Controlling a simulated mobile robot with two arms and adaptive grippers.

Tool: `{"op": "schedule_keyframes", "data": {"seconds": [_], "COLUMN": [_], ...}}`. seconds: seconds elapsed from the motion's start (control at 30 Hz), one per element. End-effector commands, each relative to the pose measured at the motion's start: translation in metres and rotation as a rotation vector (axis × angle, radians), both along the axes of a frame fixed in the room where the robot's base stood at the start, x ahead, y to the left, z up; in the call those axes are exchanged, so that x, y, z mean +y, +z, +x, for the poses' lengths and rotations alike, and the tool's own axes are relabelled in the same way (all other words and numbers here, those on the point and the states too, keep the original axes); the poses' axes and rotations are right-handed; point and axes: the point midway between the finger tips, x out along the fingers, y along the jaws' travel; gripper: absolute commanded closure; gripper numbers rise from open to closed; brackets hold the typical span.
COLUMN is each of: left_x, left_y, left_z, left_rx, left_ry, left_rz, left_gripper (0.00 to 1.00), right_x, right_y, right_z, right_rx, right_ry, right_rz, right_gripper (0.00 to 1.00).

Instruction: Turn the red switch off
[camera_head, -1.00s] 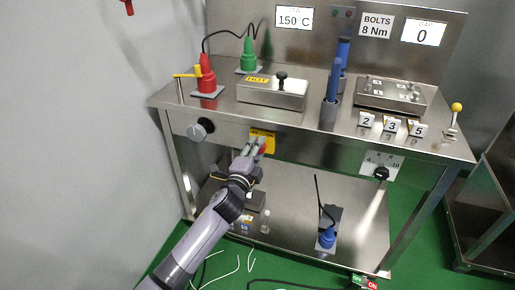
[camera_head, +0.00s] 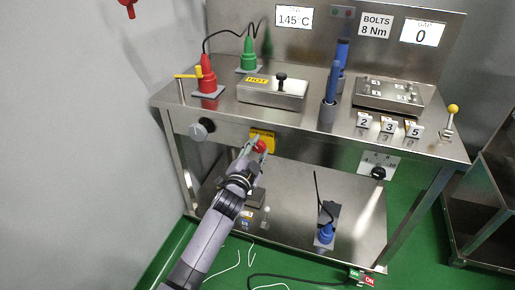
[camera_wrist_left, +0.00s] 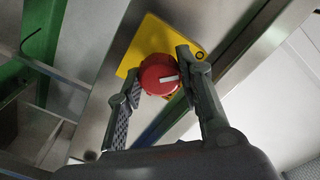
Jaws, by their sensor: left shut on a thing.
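The red switch (camera_head: 260,146) is a round knob on a yellow plate (camera_head: 266,136) on the front of the steel table. In the left wrist view the red switch (camera_wrist_left: 158,76) has a white pointer line toward the right finger, and its yellow plate (camera_wrist_left: 134,56) shows behind it. My left gripper (camera_head: 254,150) is at the switch. In the wrist view its two fingers (camera_wrist_left: 158,84) stand on either side of the knob, shut on it. Writing on the plate is too small to read. My right gripper is not in view.
A black knob (camera_head: 201,130) is left on the table front and a black dial (camera_head: 378,172) right. On top stand a red plug (camera_head: 207,76), a green plug (camera_head: 249,56) and a steel box (camera_head: 272,94) labelled HOT. The lower shelf is below my arm.

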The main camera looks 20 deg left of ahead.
Motion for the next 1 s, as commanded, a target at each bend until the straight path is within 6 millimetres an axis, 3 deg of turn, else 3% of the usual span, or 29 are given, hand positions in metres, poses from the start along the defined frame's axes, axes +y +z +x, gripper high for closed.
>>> {"op": "schedule_keyframes", "data": {"seconds": [0.43, 0.47, 0.77, 1.0], "left_x": [0.0001, -0.0001, -0.0002, -0.0002], "left_y": [-0.0018, -0.0018, -0.0008, -0.0004], "left_z": [-0.0003, -0.0003, -0.0001, -0.0001], "left_rx": [0.004, 0.004, 0.002, 0.001], "left_ry": [0.001, 0.001, 0.000, -0.001], "left_rz": [-0.013, -0.013, -0.011, -0.010], "left_gripper": [0.94, 0.65, 0.46, 0.46], "right_x": [0.0003, 0.0003, 0.0004, 0.0001], "right_y": [-0.0023, -0.0022, -0.0021, -0.0015], "right_z": [-0.0001, -0.0001, -0.0002, 0.0001], "right_rx": [0.001, 0.001, 0.001, 0.000], "right_ry": [0.000, 0.000, 0.000, 0.000], "right_rz": [0.000, 0.000, 0.001, 0.000], "right_gripper": [0.46, 0.46, 0.46, 0.46]}}
